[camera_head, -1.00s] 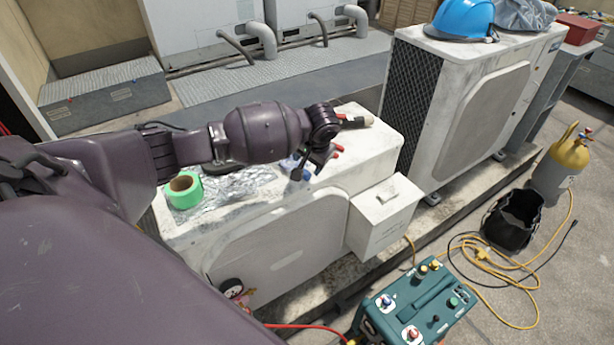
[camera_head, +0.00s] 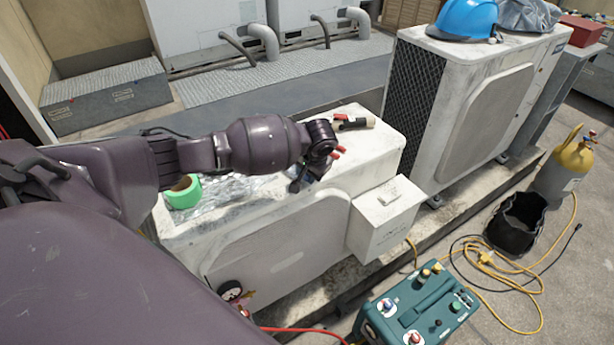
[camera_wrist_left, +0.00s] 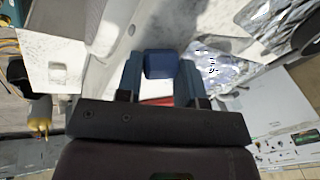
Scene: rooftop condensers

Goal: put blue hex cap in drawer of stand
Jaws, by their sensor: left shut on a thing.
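The blue hex cap (camera_wrist_left: 160,64) is between the two fingertips of my left gripper (camera_wrist_left: 161,75) in the left wrist view. The gripper is shut on it. In the head view my left gripper (camera_head: 298,184) points down over the near top edge of the front condenser unit (camera_head: 270,215), and the cap cannot be made out clearly there. No drawer of the stand can be clearly identified in either view. My right gripper is not in view.
Green tape (camera_head: 184,193), crumpled foil (camera_head: 225,189) and a red-handled tool (camera_head: 338,152) lie on the condenser top. A white box (camera_head: 385,217) juts from its side. A teal machine (camera_head: 418,306), black bucket (camera_head: 517,220) and yellow cylinder (camera_head: 562,165) stand on the floor.

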